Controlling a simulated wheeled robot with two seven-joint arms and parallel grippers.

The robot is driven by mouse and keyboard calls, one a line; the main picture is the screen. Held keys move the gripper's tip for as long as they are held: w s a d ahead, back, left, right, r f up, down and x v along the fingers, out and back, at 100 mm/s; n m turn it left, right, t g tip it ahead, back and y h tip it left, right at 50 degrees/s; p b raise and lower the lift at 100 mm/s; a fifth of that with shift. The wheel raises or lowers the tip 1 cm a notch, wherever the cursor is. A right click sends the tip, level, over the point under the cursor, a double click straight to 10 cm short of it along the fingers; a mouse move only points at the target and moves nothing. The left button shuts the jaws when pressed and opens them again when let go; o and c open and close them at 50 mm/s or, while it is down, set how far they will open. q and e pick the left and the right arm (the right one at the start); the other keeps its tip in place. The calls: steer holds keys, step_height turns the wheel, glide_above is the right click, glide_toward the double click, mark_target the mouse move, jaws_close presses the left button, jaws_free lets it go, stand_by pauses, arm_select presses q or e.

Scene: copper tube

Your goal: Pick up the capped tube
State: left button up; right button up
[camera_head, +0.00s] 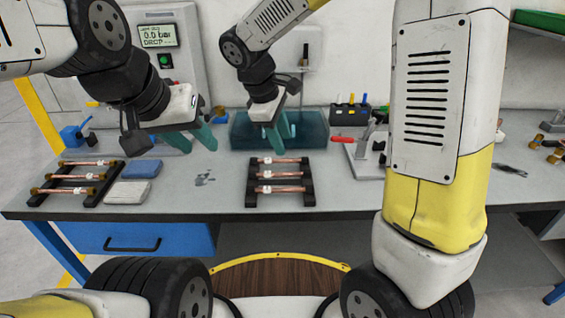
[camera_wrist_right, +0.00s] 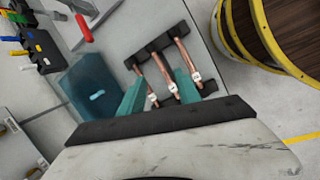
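Three copper tubes with brass-coloured ends and white labels lie across the black left rack (camera_head: 36,199); the front one is a capped tube (camera_head: 62,190). My left gripper (camera_head: 192,140) is open and empty, above the bench to the right of that rack. Three copper tubes without visible brass ends lie on the middle rack (camera_head: 251,201); one is a plain tube (camera_head: 278,175), and they show in the right wrist view (camera_wrist_right: 158,78). My right gripper (camera_head: 278,133) is open and empty, raised behind the middle rack, in front of the tank. Its teal fingers also show in the right wrist view (camera_wrist_right: 160,92).
A teal water tank (camera_head: 245,137) stands behind the middle rack. A blue pad (camera_head: 141,169) and a grey pad (camera_head: 127,192) lie beside the left rack. A red-handled clamp (camera_head: 343,140) is at right. A display panel (camera_head: 158,36) stands behind. The bench between the racks is mostly clear.

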mark_target(276, 173)
steer(key=w+a+f+n+h, duration=0.1)
steer(key=w+a+f+n, duration=0.15)
steer(key=a+f, duration=0.25)
steer(key=shift+n, duration=0.45)
steer(key=x, duration=0.5)
steer(key=s+x, duration=0.1)
steer(key=x, duration=0.2)
jaws_close()
